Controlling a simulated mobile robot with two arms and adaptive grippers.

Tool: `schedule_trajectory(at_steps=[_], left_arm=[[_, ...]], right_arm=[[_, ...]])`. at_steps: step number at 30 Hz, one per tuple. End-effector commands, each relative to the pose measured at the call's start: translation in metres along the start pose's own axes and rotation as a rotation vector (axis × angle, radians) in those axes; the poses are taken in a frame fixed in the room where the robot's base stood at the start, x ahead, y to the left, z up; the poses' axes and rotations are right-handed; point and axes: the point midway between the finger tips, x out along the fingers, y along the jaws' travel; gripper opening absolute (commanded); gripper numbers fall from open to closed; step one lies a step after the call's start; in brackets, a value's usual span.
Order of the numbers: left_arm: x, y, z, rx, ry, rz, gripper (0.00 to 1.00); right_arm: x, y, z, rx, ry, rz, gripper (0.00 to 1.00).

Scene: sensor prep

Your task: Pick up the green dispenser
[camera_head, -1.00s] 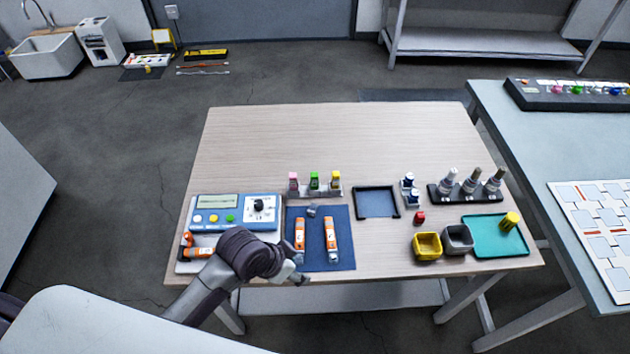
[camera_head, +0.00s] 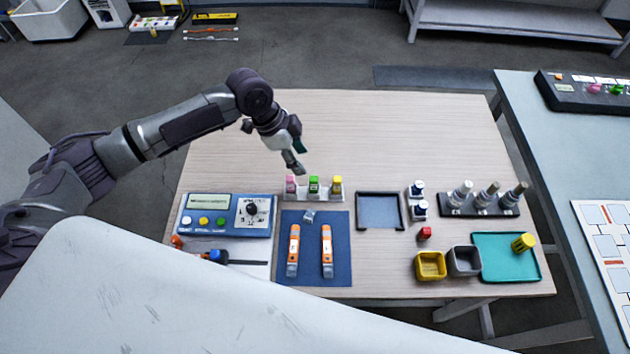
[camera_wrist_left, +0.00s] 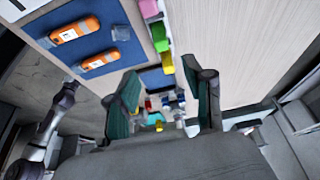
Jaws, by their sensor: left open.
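The green dispenser (camera_head: 314,186) stands in the middle of a pale rack (camera_head: 322,197), between a pink dispenser (camera_head: 291,185) and a yellow one (camera_head: 337,184). In the left wrist view the green dispenser (camera_wrist_left: 160,36) shows beyond the finger tips, in a row with the pink (camera_wrist_left: 149,9) and yellow (camera_wrist_left: 165,62) ones. My left gripper (camera_head: 298,163) is open and empty, above and just behind the rack, apart from the dispensers. Its two fingers (camera_wrist_left: 166,88) are spread in the wrist view. My right gripper does not show.
In front of the rack lies a blue mat (camera_head: 310,262) with two orange devices (camera_head: 326,250) and a small clear block (camera_head: 309,216). A blue meter (camera_head: 228,228) lies left, a dark tray (camera_head: 380,211) right. The table's back (camera_head: 400,125) is clear.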

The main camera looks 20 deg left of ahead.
Motion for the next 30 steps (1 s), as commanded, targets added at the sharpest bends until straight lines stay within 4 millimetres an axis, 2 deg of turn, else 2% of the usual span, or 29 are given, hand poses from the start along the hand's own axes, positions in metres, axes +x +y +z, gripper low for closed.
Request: schedule_trajectory(at_steps=[3, 6, 10, 14, 18, 24, 30], left_arm=[[0.025, 0.001, -0.001, -0.003, 0.0, 0.003, 0.52], [0.042, 0.0, -0.001, -0.003, 0.0, 0.002, 0.52], [0.054, 0.0, 0.0, -0.002, 0.0, -0.001, 0.52], [0.062, -0.001, 0.001, -0.002, 0.0, -0.001, 0.52], [0.08, -0.002, 0.005, -0.003, -0.001, 0.001, 0.52], [0.106, -0.003, 0.008, -0.003, 0.0, -0.001, 0.52], [0.109, -0.003, 0.008, -0.002, 0.001, -0.002, 0.52]], right_arm=[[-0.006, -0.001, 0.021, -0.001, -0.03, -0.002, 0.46], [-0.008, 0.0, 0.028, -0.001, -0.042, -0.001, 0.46], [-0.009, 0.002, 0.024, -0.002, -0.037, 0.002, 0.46], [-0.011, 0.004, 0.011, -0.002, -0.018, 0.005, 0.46], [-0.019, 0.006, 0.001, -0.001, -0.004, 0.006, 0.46], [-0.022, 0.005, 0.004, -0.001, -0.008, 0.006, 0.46], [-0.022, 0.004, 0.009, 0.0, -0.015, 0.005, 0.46]])
